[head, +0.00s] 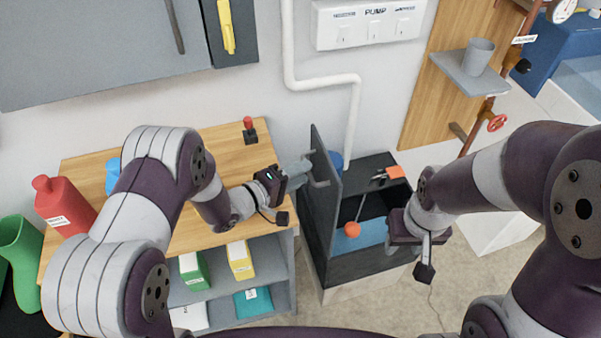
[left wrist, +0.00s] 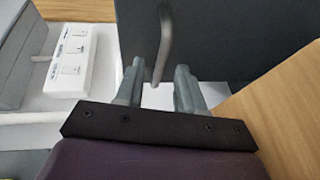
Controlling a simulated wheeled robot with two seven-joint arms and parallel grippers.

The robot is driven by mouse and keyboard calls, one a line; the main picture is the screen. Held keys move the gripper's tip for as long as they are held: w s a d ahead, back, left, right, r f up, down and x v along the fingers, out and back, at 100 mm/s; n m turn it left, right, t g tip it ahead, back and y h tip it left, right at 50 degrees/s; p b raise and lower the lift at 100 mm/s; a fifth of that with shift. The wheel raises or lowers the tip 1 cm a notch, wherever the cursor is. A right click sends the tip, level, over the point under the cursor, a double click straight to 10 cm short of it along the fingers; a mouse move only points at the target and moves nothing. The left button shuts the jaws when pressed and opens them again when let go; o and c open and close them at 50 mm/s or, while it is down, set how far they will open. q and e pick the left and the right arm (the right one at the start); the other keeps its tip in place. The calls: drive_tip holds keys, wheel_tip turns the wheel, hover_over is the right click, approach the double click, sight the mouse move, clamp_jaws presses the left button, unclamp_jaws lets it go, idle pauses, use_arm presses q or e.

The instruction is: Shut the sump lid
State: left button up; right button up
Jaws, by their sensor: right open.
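The sump (head: 345,277) is a dark box on the floor with blue water inside. Its dark grey lid (head: 318,222) stands upright on the left side, open. The lid also fills the upper right of the left wrist view (left wrist: 235,45). A grey bar handle (left wrist: 166,38) is on the lid's outer face. My left gripper (head: 303,170) is by this handle, left of the lid. In the left wrist view its fingers (left wrist: 159,80) are apart, with the handle's end between or just beyond them. My right gripper (head: 402,238) is at the sump's right edge, its fingers mostly hidden.
An orange float (head: 352,230) on a rod and an orange block (head: 395,172) are at the sump. A wooden-topped bench (head: 215,150) with shelves stands to the left. A white pipe (head: 353,115) runs down the wall behind. A copper pipe with a red valve (head: 496,123) is at right.

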use_arm(q)
drive_tip(key=shift+w+d, duration=0.2)
drive_tip(key=shift+d, duration=0.1)
clamp_jaws()
